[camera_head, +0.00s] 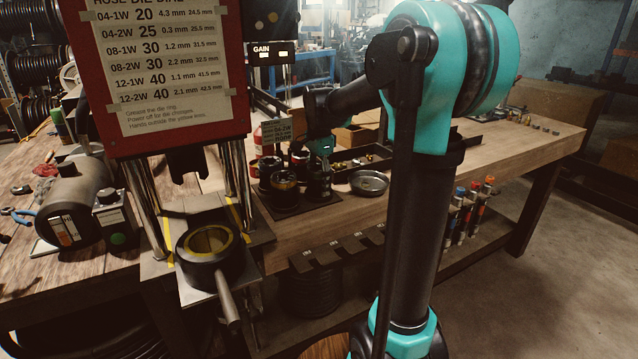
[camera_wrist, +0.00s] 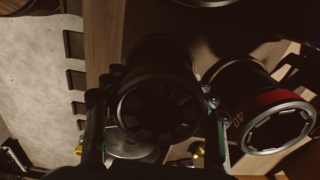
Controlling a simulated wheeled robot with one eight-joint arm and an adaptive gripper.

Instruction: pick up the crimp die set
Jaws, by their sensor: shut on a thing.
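Several dark cylindrical crimp die sets stand together on a dark mat (camera_head: 292,211) on the bench. My gripper (camera_head: 319,150) points down onto the rightmost one, a dark die set (camera_head: 318,183). In the wrist view this die set (camera_wrist: 160,103) shows a round end with dark segments, between the two fingers of my gripper (camera_wrist: 158,122). My gripper is shut on it. I cannot tell whether its base touches the mat. A die set with a red band (camera_wrist: 274,122) is close to the right finger, and a die set with a yellowish ring (camera_head: 284,181) stands left of the held one.
A red crimper with a size chart (camera_head: 165,70) stands at left, with a dark ring and handle (camera_head: 212,250) below it. A round metal dish (camera_head: 369,182) and a tray of small fittings (camera_head: 372,158) lie right of the dies. The bench's right part is mostly clear.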

